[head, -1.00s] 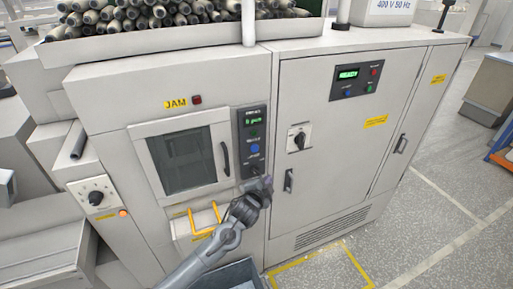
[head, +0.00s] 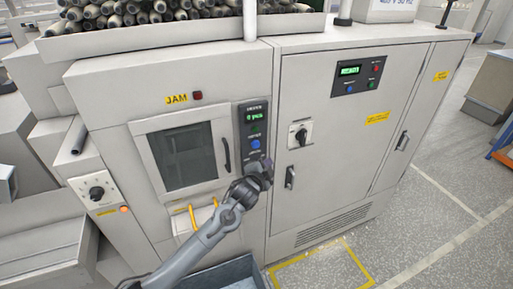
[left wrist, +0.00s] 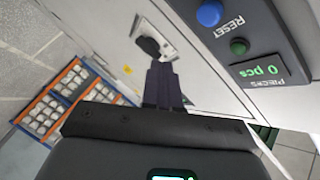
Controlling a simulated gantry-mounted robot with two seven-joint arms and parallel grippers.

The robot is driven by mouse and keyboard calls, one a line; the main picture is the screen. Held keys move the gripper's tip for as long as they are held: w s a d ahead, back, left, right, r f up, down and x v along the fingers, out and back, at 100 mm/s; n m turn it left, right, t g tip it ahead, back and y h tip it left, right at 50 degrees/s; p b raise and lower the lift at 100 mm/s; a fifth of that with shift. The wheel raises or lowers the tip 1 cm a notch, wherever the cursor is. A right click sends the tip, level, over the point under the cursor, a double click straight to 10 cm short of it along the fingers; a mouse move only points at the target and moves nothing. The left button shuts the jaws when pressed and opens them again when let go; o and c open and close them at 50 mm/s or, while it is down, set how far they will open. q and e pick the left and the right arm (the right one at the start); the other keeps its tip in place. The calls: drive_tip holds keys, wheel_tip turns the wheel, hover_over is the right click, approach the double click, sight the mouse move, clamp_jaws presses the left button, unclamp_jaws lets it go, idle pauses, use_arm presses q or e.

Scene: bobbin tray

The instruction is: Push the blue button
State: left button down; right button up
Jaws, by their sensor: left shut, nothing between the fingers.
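The counter panel (head: 247,112) is a dark upright strip with a green "0 pcs" display. Its round blue button (head: 255,144) sits below a green button (head: 254,129). My left gripper (head: 264,164) is shut and empty, just below the blue button and in front of the panel's lower end, which it hides. In the left wrist view, the blue button (left wrist: 209,14) is at the top, next to the word RESET. The shut fingers (left wrist: 163,82) are to its lower left, apart from it in the picture. My right gripper is not in view.
A second panel (head: 360,75) on the right cabinet also has a small blue button (head: 350,89). A rotary switch (head: 299,135) and door handle (head: 290,177) stick out right of the gripper. A windowed door (head: 188,158) is left, and a bin (head: 232,275) stands below.

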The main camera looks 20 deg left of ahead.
sight(260, 145)
use_arm(q)
drive_tip(key=w+a+b, duration=0.3)
drive_tip(key=w+a, duration=0.2)
drive_tip(key=shift+b, duration=0.3)
drive_tip(key=shift+w+a, duration=0.1)
drive_tip(key=shift+w, duration=0.05)
idle(2.0)
drive_tip(key=shift+w+a, duration=0.2)
drive_tip(key=shift+w, duration=0.05)
drive_tip(key=shift+w+a+b, duration=0.35)
drive_tip(key=shift+a+b, duration=0.05)
drive_tip(key=shift+b, duration=0.1)
idle(0.8)
idle(0.4)
drive_tip(key=shift+s+d+p, duration=0.65)
drive_tip(key=shift+s+p, duration=0.05)
drive_tip(key=shift+p, duration=0.15)
